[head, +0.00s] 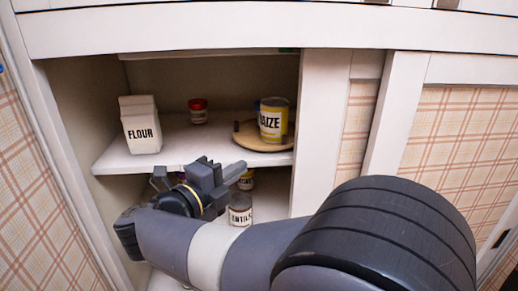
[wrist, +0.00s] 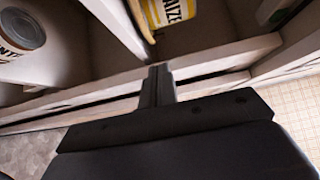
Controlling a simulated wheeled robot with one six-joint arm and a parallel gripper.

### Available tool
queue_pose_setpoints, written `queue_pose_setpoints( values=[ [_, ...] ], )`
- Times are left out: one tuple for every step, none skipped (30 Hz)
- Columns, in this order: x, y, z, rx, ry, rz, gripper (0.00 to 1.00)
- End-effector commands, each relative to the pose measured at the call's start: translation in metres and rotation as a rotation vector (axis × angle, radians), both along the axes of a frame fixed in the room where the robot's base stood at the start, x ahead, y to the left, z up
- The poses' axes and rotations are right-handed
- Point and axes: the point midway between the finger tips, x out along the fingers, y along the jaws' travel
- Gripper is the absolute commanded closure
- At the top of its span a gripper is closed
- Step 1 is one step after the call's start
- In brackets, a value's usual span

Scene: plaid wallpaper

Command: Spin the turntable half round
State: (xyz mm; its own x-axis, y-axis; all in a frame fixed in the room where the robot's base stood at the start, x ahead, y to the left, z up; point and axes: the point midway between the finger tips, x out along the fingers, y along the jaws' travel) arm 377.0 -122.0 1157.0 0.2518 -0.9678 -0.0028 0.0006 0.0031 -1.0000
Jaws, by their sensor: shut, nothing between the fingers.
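The turntable (head: 245,136) is a round wooden disc on the upper cupboard shelf, at its right side. A yellow and white tin marked MAIZE (head: 272,122) stands on it, and a small dark peg shows at its left rim. In the wrist view the turntable's edge (wrist: 140,20) shows at the top beside the maize tin (wrist: 172,12). My gripper (head: 240,168) is shut and empty, in front of the shelf edge and below the turntable, apart from it. In the wrist view the closed fingers (wrist: 160,72) point toward the shelf front. The far side of the turntable is hidden by the tin.
A flour carton (head: 141,125) and a red-lidded jar (head: 198,111) stand on the upper shelf (head: 185,155). A lentils tin (head: 240,210) and another tin stand on the lower shelf behind my gripper. The cupboard's white upright (head: 318,130) bounds the opening on the right.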

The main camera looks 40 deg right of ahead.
Motion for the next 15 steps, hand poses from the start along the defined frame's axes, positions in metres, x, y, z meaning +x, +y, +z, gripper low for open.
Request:
queue_pose_setpoints(
  values=[
    [0.000, -0.003, 0.001, 0.001, -0.003, -0.003, 1.00],
    [0.001, -0.005, 0.001, 0.000, -0.003, -0.003, 1.00],
    [0.002, -0.008, 0.001, 0.000, -0.002, -0.003, 1.00],
    [0.002, -0.011, 0.001, 0.000, -0.002, -0.003, 1.00],
    [0.003, -0.014, 0.001, -0.001, -0.001, -0.004, 1.00],
    [0.004, -0.019, 0.001, -0.001, -0.001, -0.005, 1.00],
    [0.005, -0.023, 0.001, 0.000, 0.000, -0.005, 1.00],
    [0.006, -0.027, 0.001, 0.000, 0.000, -0.005, 1.00],
    [0.008, -0.032, 0.001, -0.001, 0.001, -0.004, 1.00],
    [0.009, -0.036, 0.001, -0.001, 0.001, -0.006, 1.00],
    [0.010, -0.040, 0.001, 0.000, 0.001, -0.005, 1.00],
    [0.011, -0.046, 0.001, 0.000, 0.002, -0.006, 1.00],
    [0.012, -0.050, 0.001, -0.001, 0.002, -0.004, 1.00],
    [0.013, -0.054, 0.001, -0.001, 0.002, -0.005, 1.00],
    [0.015, -0.060, 0.001, 0.000, 0.001, -0.004, 1.00]
  ],
)
